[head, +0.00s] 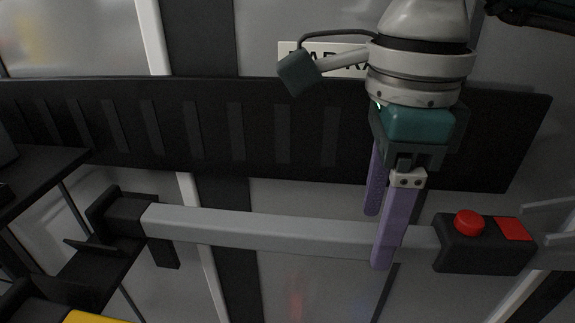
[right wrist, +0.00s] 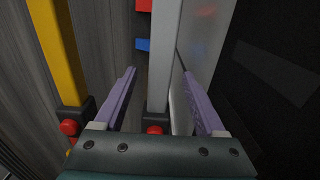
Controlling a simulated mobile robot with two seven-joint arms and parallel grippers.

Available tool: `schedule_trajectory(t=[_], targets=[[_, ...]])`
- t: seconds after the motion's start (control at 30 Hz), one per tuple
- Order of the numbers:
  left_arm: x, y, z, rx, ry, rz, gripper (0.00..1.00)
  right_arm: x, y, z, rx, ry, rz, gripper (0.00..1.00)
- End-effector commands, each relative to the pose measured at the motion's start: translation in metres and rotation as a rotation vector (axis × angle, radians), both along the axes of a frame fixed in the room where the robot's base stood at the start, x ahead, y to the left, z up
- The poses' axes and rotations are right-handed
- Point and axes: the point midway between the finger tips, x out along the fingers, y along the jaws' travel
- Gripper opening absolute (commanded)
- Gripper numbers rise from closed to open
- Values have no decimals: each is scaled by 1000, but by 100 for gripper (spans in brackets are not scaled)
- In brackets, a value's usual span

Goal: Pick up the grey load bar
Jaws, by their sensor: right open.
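The grey load bar (head: 270,230) lies level across the lower middle of the head view, with a black end block (head: 118,215) at left and another (head: 485,257) with a red button at right. My right gripper (head: 378,240) points down, open, near the bar's right end. In the right wrist view the bar (right wrist: 176,50) runs between the two open fingers (right wrist: 160,73). Contact with the fingers cannot be told. My left gripper is not in view.
A black slotted panel (head: 255,130) runs behind the bar, with a partly hidden white sign (head: 290,47) above it. Dark rack arms (head: 45,170) stand at left. A yellow bar (right wrist: 58,50) is beside the grey one; a yellow piece (head: 95,318) shows at bottom left.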

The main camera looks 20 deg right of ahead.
Motion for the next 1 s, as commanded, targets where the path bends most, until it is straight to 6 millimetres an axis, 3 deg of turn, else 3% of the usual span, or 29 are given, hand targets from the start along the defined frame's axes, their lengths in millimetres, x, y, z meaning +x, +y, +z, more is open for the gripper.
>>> schedule_trajectory(t=[0.13, 0.37, 1.0], targets=[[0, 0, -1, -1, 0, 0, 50, 0, 0, -16, 1, 1, 1, 72], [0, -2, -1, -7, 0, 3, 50, 0, 0, -18, 2, -1, 1, 72], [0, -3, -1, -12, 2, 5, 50, 0, 0, -17, 2, -1, 1, 2]])
